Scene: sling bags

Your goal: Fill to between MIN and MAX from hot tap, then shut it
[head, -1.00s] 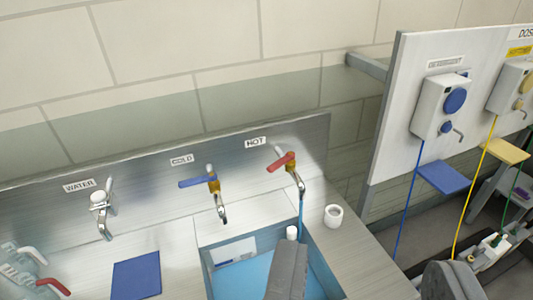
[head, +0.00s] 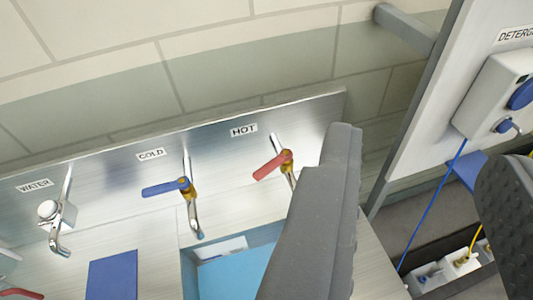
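The hot tap (head: 286,160) stands under the HOT label (head: 243,130) on the steel backsplash. Its red lever (head: 268,167) points left and slightly down. My gripper (head: 420,160) is open, with its two grey fingers wide apart and nothing seen between them. The left finger is in front of the hot tap's spout, hiding the outlet and any water stream. The sink basin (head: 187,272) shows blue inside, partly behind that finger. A pale panel in the basin (head: 222,248) is too small to read, so MIN and MAX marks cannot be made out.
The cold tap (head: 184,187) has a blue lever, and a white-knobbed water tap (head: 52,218) is further left. A blue mat (head: 113,278) lies on the counter. A detergent dispenser (head: 492,95) hangs on the white board (head: 425,130) at right, with a blue tube below.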

